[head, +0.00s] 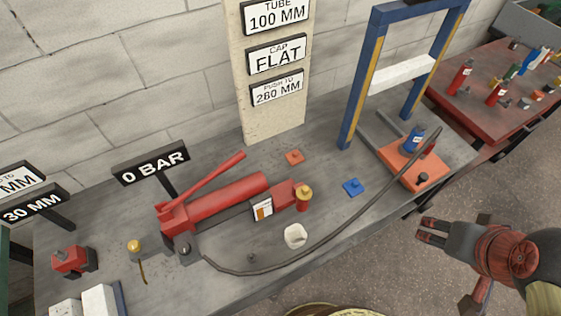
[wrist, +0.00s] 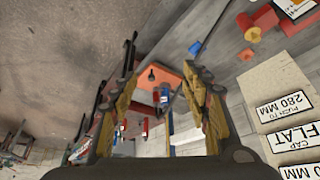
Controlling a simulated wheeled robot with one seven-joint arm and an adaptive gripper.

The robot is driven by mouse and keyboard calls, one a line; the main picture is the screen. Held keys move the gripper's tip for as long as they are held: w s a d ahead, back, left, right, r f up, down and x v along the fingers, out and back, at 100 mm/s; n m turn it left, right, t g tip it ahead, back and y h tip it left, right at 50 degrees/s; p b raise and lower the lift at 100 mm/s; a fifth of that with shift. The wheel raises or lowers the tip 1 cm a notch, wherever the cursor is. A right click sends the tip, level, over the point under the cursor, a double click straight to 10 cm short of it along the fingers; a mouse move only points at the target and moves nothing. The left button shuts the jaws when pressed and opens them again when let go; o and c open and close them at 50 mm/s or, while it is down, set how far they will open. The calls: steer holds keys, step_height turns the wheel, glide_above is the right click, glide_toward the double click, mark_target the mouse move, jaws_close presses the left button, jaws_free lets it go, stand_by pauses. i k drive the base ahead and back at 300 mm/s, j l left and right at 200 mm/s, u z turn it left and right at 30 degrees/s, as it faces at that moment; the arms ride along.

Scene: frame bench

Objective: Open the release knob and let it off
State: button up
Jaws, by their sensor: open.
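A red hand pump (head: 225,200) with a long lever (head: 205,180) lies on the grey bench, below a sign reading 0 BAR (head: 151,163). A small dark knob (head: 184,248) sits at the pump's left end; I cannot tell for sure that it is the release knob. A yellow-topped knob (head: 134,246) stands apart on its left. My gripper (head: 424,231) is open and empty, off the bench's front edge at right, far from the pump. In the wrist view my open gripper (wrist: 165,82) frames the press area, and part of the red pump (wrist: 268,17) shows at upper right.
A blue press frame (head: 359,85) stands at the back right, with an orange block (head: 408,167) by its base. A black hose (head: 330,240) curves along the bench's front. A white cup (head: 295,236) and small caps lie near it. A red table (head: 500,100) stands beyond.

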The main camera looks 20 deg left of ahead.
mark_target(184, 248)
steer(key=u, duration=2.1)
